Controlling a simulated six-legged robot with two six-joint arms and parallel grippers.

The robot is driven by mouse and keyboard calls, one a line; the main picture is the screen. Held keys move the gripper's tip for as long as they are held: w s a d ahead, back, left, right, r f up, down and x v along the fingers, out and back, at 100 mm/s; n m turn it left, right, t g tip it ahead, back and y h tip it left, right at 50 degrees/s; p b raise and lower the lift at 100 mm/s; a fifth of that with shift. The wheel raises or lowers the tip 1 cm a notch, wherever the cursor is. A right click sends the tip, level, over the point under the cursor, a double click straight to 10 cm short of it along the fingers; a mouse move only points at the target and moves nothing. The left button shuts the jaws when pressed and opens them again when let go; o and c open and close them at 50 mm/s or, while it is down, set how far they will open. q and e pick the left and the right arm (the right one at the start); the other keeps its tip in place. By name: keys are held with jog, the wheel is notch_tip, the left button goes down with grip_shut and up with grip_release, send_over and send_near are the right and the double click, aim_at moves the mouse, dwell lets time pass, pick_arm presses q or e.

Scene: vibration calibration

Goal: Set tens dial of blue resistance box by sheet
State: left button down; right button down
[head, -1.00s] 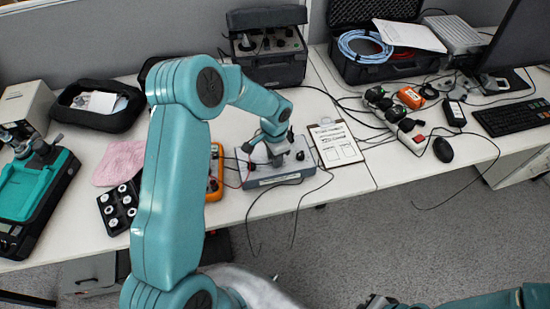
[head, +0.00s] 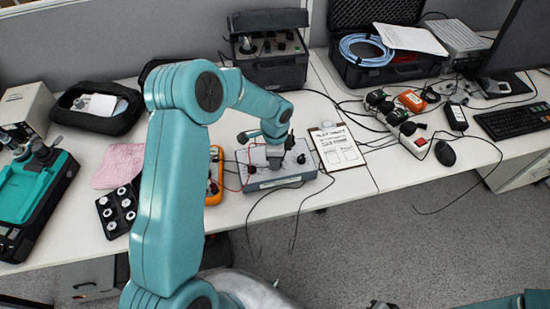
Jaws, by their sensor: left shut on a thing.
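The blue resistance box (head: 283,182) is a low grey-blue case near the front edge of the table, with dark knobs and leads on top. My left gripper (head: 274,163) points down onto its top and is shut on a dial there. The fingers and wrist hide that dial, and its setting cannot be read. The sheet (head: 338,147) lies on a clipboard just right of the box; its writing is too small to read. My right gripper (head: 380,304) barely shows at the bottom edge, away from the table, and its jaws cannot be made out.
An orange meter (head: 215,175) stands close left of the box, with leads running between. Loose black cables hang over the front edge. A black tray of weights (head: 118,211) and a pink cloth (head: 120,165) lie farther left. A power strip (head: 412,140) lies right of the clipboard.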

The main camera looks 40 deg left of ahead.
pick_arm(q)
jog(key=shift+w+r, duration=0.1)
jog(key=c, duration=0.9)
grip_release()
notch_tip(320, 180, up, 16)
jog(key=shift+r+b, duration=0.15)
jog(key=shift+b, duration=0.3)
